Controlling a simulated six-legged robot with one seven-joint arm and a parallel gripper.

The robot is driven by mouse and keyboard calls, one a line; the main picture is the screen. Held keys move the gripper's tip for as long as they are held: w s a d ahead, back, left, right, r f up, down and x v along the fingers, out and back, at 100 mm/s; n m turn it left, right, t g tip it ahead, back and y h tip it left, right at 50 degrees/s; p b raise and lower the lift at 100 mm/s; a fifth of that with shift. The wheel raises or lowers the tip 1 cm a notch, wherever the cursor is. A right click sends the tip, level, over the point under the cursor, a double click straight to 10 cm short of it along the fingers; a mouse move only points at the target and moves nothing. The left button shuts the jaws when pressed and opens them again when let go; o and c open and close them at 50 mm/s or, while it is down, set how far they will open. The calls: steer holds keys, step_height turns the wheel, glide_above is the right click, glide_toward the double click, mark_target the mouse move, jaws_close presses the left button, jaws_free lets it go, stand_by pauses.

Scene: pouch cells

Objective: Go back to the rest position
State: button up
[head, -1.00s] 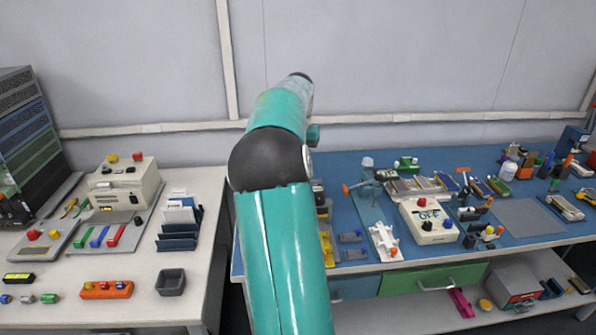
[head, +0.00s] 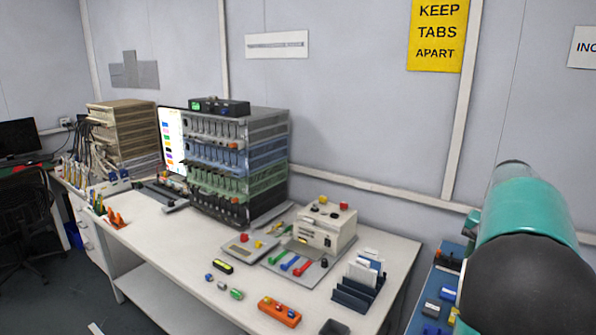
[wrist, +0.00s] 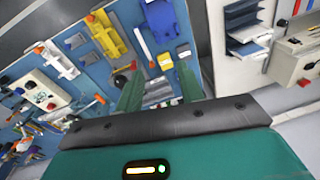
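My gripper (wrist: 160,88) shows in the wrist view with its two green fingers apart. Nothing is visibly held between them. Beyond the fingers lies a blue bench top (wrist: 204,20) with yellow and grey parts on it, seen at a tilt. In the head view my teal and black arm is at the right edge, and my gripper is out of sight there.
In the head view a white table (head: 180,230) carries a rack of coloured tiers (head: 238,165), a beige machine (head: 326,228), an orange block (head: 279,311) and a dark slotted holder (head: 358,290). A blue bench (head: 420,312) stands right, past a gap. Grey floor shows lower left.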

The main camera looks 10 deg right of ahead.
steer(key=s+a+r+n+t, duration=0.1)
steer(key=s+a+r+n, duration=0.15)
steer(key=a, duration=0.95)
steer(key=s+a+r+n+t, duration=0.1)
steer(key=a+n, duration=0.2)
steer(key=a, duration=0.9)
steer(key=s+a+f+n+t, duration=0.1)
steer(key=s+a+f+n, duration=0.2)
steer(key=s+a, duration=0.2)
steer(key=s+a+f+n+t, duration=0.1)
steer(key=s+a+f+n, duration=0.2)
steer(key=a, duration=0.6)
steer(key=shift+s+a, duration=0.4)
steer(key=shift+s, duration=0.75)
steer(key=shift+d, duration=0.2)
